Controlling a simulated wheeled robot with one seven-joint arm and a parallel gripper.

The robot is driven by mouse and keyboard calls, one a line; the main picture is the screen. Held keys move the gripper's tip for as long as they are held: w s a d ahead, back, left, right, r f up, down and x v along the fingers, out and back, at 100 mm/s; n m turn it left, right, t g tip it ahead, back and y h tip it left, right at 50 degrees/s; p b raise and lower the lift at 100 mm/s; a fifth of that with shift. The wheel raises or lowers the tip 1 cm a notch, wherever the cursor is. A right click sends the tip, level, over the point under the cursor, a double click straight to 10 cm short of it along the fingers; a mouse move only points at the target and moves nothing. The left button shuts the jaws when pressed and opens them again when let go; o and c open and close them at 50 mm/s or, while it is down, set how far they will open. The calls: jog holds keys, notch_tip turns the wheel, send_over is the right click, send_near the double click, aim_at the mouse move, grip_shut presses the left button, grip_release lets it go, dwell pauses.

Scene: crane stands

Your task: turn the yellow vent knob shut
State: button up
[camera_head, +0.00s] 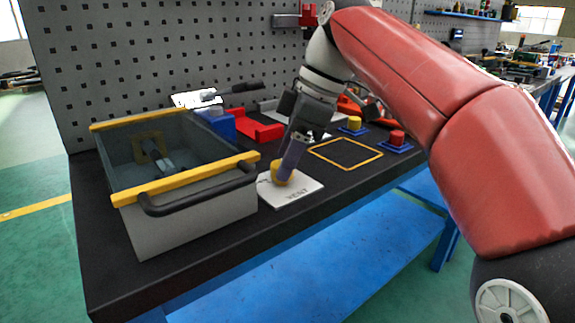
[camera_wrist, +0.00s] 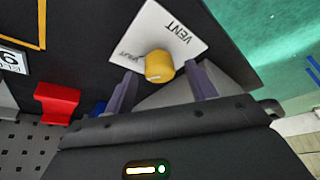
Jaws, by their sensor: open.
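The yellow vent knob (camera_wrist: 159,67) sits on a white plate (camera_wrist: 182,25) marked VENT. In the head view the knob (camera_head: 280,172) is partly hidden behind my gripper, and the plate (camera_head: 292,192) lies near the table's front edge, right of the grey bin. My gripper (camera_wrist: 160,88) is open, with one finger on each side of the knob in the wrist view. No contact between fingers and knob can be made out. In the head view my gripper (camera_head: 289,165) points down at the knob.
A grey bin (camera_head: 190,215) with yellow rims and a black handle stands close on the left. A red block (camera_head: 258,130), a yellow outlined square (camera_head: 345,141) and red (camera_head: 397,138) and yellow (camera_head: 354,123) knobs on blue bases lie behind and right. A pegboard (camera_head: 180,50) rises at the back.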

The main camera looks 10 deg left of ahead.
jog(key=shift+a+f, duration=0.2)
jog(key=shift+f, duration=0.35)
jog(key=shift+c, duration=0.2)
jog(key=c, duration=1)
jog(key=shift+o, duration=0.2)
jog(key=shift+m+t, duration=0.3)
jog(key=shift+m, duration=0.5)
jog(key=o, duration=1)
jog(key=shift+s, duration=0.1)
jog(key=shift+r, duration=0.1)
